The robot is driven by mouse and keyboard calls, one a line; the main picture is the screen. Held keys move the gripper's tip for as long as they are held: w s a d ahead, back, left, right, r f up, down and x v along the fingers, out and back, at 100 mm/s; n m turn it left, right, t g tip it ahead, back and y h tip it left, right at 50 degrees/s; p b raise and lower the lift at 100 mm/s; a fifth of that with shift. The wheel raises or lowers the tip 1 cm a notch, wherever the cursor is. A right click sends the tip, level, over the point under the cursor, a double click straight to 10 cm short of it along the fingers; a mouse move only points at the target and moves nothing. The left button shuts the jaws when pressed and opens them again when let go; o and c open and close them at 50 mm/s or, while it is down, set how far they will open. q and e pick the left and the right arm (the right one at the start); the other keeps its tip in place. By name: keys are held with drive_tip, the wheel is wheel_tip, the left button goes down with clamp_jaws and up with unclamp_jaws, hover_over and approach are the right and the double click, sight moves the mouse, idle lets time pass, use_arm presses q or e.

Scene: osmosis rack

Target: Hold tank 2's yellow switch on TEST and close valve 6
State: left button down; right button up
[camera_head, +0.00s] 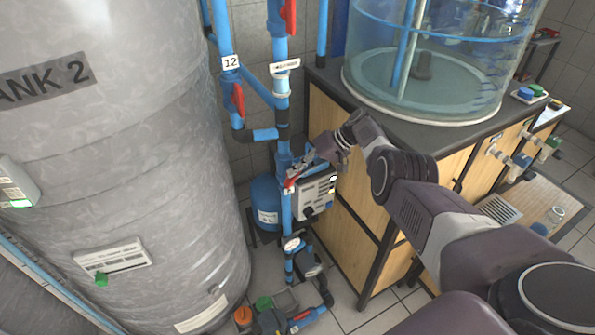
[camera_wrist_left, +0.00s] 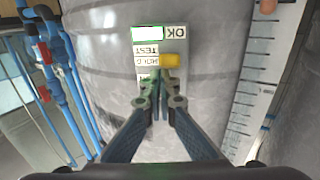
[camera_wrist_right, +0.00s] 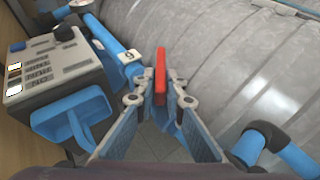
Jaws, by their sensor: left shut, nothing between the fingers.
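Tank 2 (camera_head: 110,170) is the large grey tank at left. In the left wrist view, a box on it (camera_wrist_left: 181,45) has labels TEST and OK, a green-framed display and a yellow switch (camera_wrist_left: 170,60). My left gripper (camera_wrist_left: 160,95) is shut and empty, its tips just below the switch in that picture. It is outside the head view. My right gripper (camera_head: 300,172) is at the blue pipe beside the tank. In the right wrist view, the red handle of valve 6 (camera_wrist_right: 160,72) stands between its fingertips (camera_wrist_right: 160,98); whether they grip it is unclear.
A grey control box (camera_head: 315,192) is close beside my right gripper. Blue pipes with a red valve tagged 12 (camera_head: 238,98) rise behind it. A wooden cabinet (camera_head: 340,150) carrying a clear tank (camera_head: 430,75) stands to the right. Pumps and fittings crowd the floor below.

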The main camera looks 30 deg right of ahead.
drive_tip(key=o, duration=0.4)
drive_tip(key=shift+c, duration=0.2)
drive_tip(key=shift+d, duration=0.1)
drive_tip(key=v, duration=1.2)
drive_tip(key=shift+o, duration=0.6)
